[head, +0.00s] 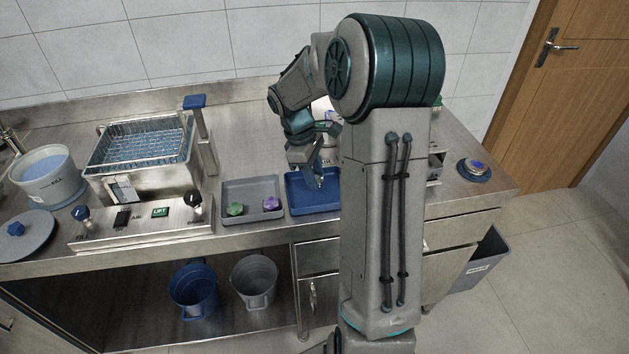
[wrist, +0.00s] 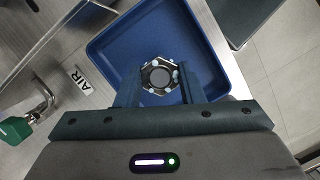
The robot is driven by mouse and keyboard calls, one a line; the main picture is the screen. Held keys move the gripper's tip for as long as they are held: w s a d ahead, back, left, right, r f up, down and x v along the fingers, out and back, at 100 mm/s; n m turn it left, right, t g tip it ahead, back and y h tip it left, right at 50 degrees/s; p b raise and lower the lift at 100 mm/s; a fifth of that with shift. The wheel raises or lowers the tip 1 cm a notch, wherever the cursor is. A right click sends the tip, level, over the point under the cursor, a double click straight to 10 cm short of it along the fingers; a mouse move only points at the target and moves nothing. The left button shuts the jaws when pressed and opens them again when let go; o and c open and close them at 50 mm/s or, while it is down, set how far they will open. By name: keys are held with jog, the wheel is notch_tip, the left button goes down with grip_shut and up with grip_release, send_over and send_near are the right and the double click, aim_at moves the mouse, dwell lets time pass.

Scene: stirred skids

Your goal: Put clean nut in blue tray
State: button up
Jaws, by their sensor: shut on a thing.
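The blue tray (head: 301,204) lies on the steel counter, right of a grey tray, and its right part is hidden behind my arm. My gripper (head: 316,180) is over the blue tray. In the wrist view my gripper (wrist: 158,82) is shut on a shiny metal nut (wrist: 160,76), held between its two fingers. The blue tray (wrist: 112,50) lies below the nut in that view, and its floor looks empty where visible. I cannot tell the exact height of the nut above the tray floor.
The grey tray (head: 238,190) holds a green piece (head: 236,209) and a purple piece (head: 271,204). A wire basket (head: 140,142) sits at the left in a steel tank, behind a control panel (head: 140,222).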

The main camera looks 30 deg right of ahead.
jog(key=shift+f, duration=1.35)
jog(key=shift+f, duration=0.15)
jog(key=o, duration=1.1)
